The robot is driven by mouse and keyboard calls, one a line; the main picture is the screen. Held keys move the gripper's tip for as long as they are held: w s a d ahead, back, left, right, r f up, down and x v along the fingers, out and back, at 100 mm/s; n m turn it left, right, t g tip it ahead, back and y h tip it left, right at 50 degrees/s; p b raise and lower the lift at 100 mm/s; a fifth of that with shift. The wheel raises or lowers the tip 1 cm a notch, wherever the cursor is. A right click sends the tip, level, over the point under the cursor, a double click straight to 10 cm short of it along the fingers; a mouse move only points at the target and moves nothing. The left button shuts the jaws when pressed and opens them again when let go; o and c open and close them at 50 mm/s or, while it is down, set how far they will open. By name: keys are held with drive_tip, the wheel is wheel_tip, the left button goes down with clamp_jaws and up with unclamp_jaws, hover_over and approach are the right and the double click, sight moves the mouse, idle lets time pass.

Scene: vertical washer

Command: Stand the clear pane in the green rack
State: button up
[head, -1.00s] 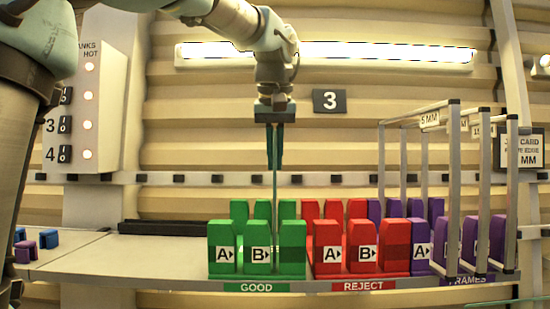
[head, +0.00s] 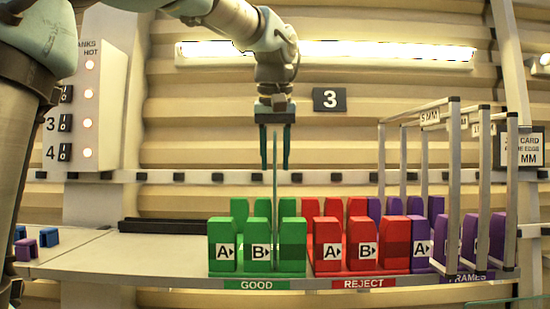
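The clear pane (head: 275,185) is a thin, greenish sheet seen edge-on. It stands upright in the green rack (head: 257,267) marked GOOD, in the gap between the block labelled B and the unlabelled block to its right. Its lower part is hidden behind the front blocks. My gripper (head: 275,163) is above the rack, pointing down. Its two dark fingers are spread, one on each side of the pane's top edge, with a visible gap to the pane on both sides.
A red rack (head: 361,268) marked REJECT stands directly right of the green one. Purple blocks (head: 419,240) with tall metal frames (head: 453,190) stand further right. A dark bar (head: 165,226) lies at the back left. The table's left part (head: 120,255) is mostly clear, with small blue and purple pieces (head: 48,238) at far left.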

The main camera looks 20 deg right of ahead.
drive_tip(key=v, duration=1.1)
idle(0.5)
